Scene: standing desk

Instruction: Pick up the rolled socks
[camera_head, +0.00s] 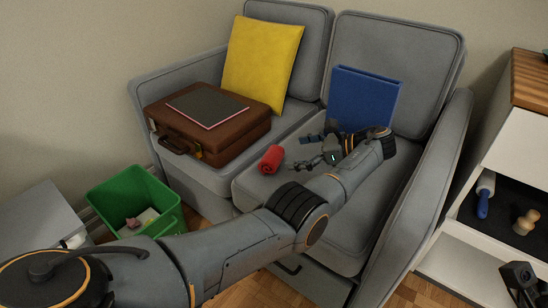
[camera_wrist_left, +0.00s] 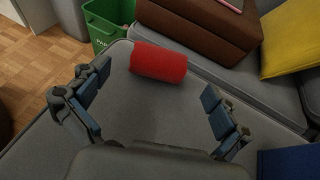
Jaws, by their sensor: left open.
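The rolled socks (camera_head: 271,159) are a small red roll lying on the right seat cushion of the grey sofa, near the gap between the cushions. They also show in the left wrist view (camera_wrist_left: 158,62), ahead of and between the fingers. My left gripper (camera_head: 306,149) is open and empty, just to the right of the socks and apart from them. In the left wrist view both fingers of the left gripper (camera_wrist_left: 155,103) are spread wide over the cushion. My right gripper is not clearly seen; only a dark part shows at the lower right edge of the head view.
A brown briefcase (camera_head: 207,137) with a dark notebook (camera_head: 208,105) on top sits on the left cushion. A yellow pillow (camera_head: 262,62) and a blue binder-like object (camera_head: 363,98) lean on the backrest. A green bin (camera_head: 133,200) stands on the floor. The sofa's right armrest (camera_head: 432,190) borders my arm.

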